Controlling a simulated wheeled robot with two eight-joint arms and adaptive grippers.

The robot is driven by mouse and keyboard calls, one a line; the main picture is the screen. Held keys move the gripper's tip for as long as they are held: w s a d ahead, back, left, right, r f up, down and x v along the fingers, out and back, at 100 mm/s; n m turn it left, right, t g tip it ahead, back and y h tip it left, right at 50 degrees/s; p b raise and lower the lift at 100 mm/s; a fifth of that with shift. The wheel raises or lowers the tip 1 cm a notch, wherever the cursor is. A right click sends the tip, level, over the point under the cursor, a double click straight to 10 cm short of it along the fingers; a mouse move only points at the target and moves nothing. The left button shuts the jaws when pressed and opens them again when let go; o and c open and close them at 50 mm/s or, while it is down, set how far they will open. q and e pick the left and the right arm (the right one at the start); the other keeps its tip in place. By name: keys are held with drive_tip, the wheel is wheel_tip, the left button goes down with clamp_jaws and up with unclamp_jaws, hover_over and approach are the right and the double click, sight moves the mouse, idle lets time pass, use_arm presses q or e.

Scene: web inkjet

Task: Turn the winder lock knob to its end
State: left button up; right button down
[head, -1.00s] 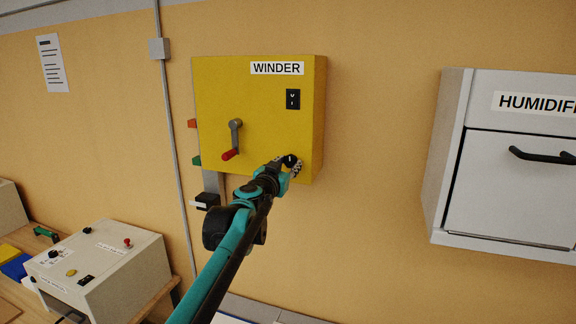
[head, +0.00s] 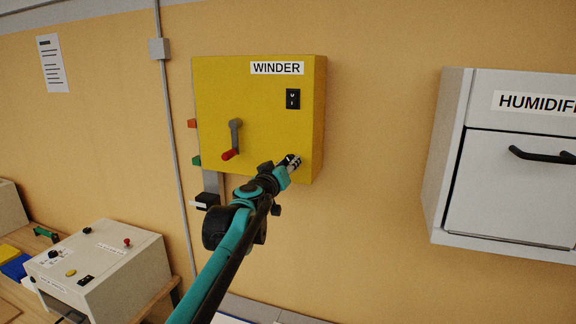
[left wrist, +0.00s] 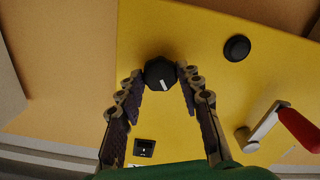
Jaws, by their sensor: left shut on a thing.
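The yellow winder box (head: 255,100) hangs on the wall. Its black knob (left wrist: 158,71) sits between my fingertips in the left wrist view, with a white mark running at a slant on its face. My left gripper (head: 290,163) reaches the box's lower right corner in the head view and is shut on the knob, a fingertip on either side. In the head view the gripper mostly hides the knob. My right gripper is not in view.
A grey crank with a red handle (head: 230,155) sticks out left of my gripper. A black rocker switch (head: 292,99) is above it. A round black button (left wrist: 237,48) is near the knob. A humidifier cabinet (head: 445,150) hangs at the right, with bare wall between.

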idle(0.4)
use_arm(q)
drive_tip(key=o, duration=1.2)
drive_tip(key=shift+c, duration=0.2)
drive_tip(key=v, duration=1.2)
